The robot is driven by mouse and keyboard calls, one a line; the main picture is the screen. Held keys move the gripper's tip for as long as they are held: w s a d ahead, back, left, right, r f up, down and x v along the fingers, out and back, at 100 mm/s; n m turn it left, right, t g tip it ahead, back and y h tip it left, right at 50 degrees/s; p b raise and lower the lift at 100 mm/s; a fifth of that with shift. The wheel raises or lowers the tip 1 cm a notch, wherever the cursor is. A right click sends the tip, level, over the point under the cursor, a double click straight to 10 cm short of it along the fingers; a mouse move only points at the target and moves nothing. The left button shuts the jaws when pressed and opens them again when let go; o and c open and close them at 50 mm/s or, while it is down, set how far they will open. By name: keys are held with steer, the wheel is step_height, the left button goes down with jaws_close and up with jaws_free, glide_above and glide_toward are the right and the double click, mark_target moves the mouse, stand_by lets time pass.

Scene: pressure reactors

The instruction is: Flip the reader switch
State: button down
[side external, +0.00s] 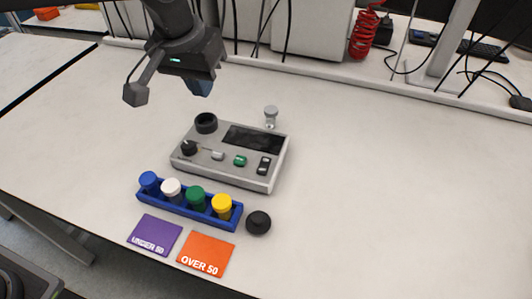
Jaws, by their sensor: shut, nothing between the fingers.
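The grey reader box (222,173) sits on the white table, with a dark blank screen (255,139) on its top. A black rocker switch (264,166) is at its right front, but its position is too small to tell. Beside it are a green button (240,160), a small white part (217,155), a black knob (189,148) and a black round socket (206,122). My gripper (200,88) is above and behind the reader's left part, apart from it. It is shut and empty; its fingertips are partly hidden behind its body.
A blue rack (176,207) with several coloured-capped vials stands in front of the reader. A black round cap (258,222), a purple "UNDER 50" card (155,234) and an orange "OVER 50" card (206,254) lie nearby. A small metallic piece (271,116) stands behind the reader. The table's right is clear.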

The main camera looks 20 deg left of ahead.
glide_above(267, 160)
steer(key=s, duration=0.4)
step_height(267, 160, down, 6)
steer(key=shift+w+g, duration=0.2)
steer(key=shift+g, duration=0.1)
steer(key=x, duration=1.4)
steer(key=shift+a, duration=0.3)
steer(key=shift+f, duration=0.1)
